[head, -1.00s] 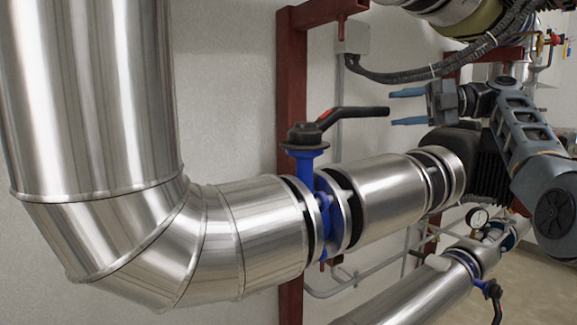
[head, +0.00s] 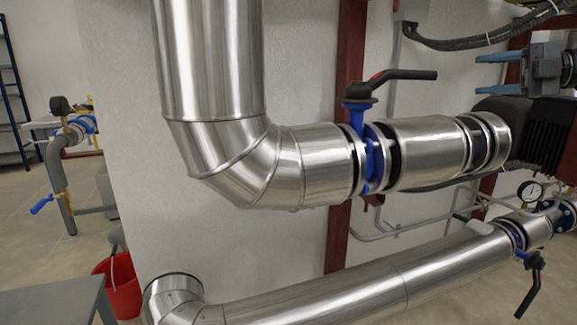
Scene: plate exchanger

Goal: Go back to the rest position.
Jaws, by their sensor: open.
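My gripper (head: 507,73) is at the upper right edge in the head view. Its two blue fingers point left, apart from each other, with nothing between them. The rest of my arm is cut off by the right edge of the picture. The valve handle (head: 405,75), black with a red part, lies to the left of the fingertips, clear of them. It sits on a blue valve (head: 372,147) in the upper silver pipe (head: 420,150) and points right, along the pipe.
A black finned motor (head: 540,135) is below my gripper. A lower silver pipe (head: 350,285) with a gauge (head: 530,191) and a black-handled valve (head: 532,285) runs across the front. A red bucket (head: 120,285) and a grey table (head: 55,305) stand at the lower left. Open floor shows at left.

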